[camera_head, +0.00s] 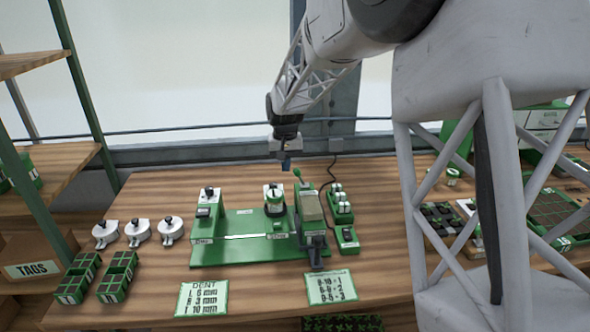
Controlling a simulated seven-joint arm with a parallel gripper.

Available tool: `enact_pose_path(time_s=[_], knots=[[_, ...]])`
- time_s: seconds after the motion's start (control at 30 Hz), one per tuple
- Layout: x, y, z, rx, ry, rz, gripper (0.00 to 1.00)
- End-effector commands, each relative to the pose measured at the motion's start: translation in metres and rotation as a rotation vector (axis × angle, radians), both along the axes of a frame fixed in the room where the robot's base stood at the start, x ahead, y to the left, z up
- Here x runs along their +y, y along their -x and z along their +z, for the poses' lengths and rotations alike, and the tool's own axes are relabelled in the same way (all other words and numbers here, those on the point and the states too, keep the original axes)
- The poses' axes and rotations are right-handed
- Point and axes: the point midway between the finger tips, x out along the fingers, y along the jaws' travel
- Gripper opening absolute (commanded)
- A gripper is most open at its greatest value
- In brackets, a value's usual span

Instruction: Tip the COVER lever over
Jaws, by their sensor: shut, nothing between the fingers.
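A green tray seeder (247,247) stands on the wooden bench. A small lever with a green knob (297,173) stands near upright at the back of its right-hand unit (311,208). It looks like the COVER lever, but I cannot read a label on it. My gripper (286,166) points down just behind and left of the knob in the picture. It is shut and empty. I cannot tell whether it touches the lever.
White round dispensers (138,232) and green cell trays (118,276) stand at the left. A DENT card (202,299) and another card (331,288) lie in front. A green holder (341,206) stands right of the seeder. My arm hides part of the right side.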

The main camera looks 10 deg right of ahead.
Motion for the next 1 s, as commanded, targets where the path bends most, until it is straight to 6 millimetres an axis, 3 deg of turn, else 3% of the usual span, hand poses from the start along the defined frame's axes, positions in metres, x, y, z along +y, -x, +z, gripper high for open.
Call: enact_pose_path(time_s=[0.6, 1.0], knots=[[0.000, 0.000, -0.017, 0.001, 0.000, 0.000, 0.00], [0.000, 0.000, -0.018, 0.001, 0.000, 0.000, 0.00]])
